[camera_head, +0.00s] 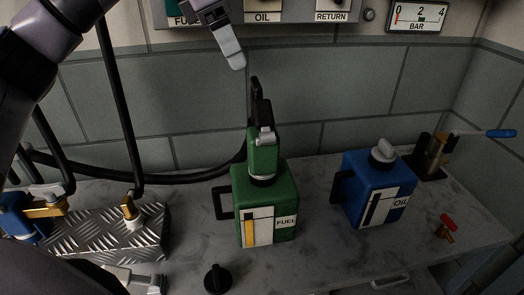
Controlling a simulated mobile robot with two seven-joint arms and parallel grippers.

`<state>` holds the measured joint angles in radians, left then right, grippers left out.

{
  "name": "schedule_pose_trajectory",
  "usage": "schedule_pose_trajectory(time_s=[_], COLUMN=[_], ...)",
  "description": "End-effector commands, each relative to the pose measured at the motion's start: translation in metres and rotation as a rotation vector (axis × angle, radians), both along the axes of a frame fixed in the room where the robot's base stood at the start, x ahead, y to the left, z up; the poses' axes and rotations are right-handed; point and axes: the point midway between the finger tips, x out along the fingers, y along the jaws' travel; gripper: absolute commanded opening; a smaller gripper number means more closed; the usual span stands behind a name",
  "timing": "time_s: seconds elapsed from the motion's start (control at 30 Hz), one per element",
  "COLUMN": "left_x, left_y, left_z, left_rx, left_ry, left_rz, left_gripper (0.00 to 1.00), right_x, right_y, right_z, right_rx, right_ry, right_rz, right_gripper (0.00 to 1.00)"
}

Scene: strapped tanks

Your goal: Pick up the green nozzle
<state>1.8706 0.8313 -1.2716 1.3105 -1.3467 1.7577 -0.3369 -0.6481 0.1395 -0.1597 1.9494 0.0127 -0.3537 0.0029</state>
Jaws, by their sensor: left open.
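The green nozzle (264,153) stands upright with its lower end at the mouth of the green fuel can (266,205). It has a black upper part and a small grey lever piece. The can carries a FUEL label and a black side handle. My right gripper is not in view.
A blue oil can (374,188) stands right of the fuel can. A treaded metal block (105,237) with brass fittings is at left. A black knob (217,279) and red valve (447,226) are on the counter. A black hose (130,172) runs behind.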

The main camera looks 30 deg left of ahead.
Motion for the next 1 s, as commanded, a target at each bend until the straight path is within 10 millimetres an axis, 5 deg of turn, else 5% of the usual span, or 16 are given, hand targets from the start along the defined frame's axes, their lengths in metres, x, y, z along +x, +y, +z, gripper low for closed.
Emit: schedule_pose_trajectory(time_s=[0.37,0.67,0.9,1.0], left_x=[0.018,0.019,0.019,0.019], left_y=[-0.019,-0.021,-0.021,-0.021], left_z=[-0.044,-0.048,-0.048,-0.046], left_rx=[-0.002,-0.003,-0.004,-0.007], left_ry=[0.001,-0.001,0.000,-0.004], left_rz=[-0.001,0.000,-0.001,0.000], left_gripper=[0.83,0.83,0.05,0.00], right_x=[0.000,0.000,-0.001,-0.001], right_y=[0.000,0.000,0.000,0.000], right_z=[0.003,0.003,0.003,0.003], right_rx=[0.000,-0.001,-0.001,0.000], right_ry=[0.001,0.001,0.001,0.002], right_rz=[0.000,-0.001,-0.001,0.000], right_gripper=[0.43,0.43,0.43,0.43])
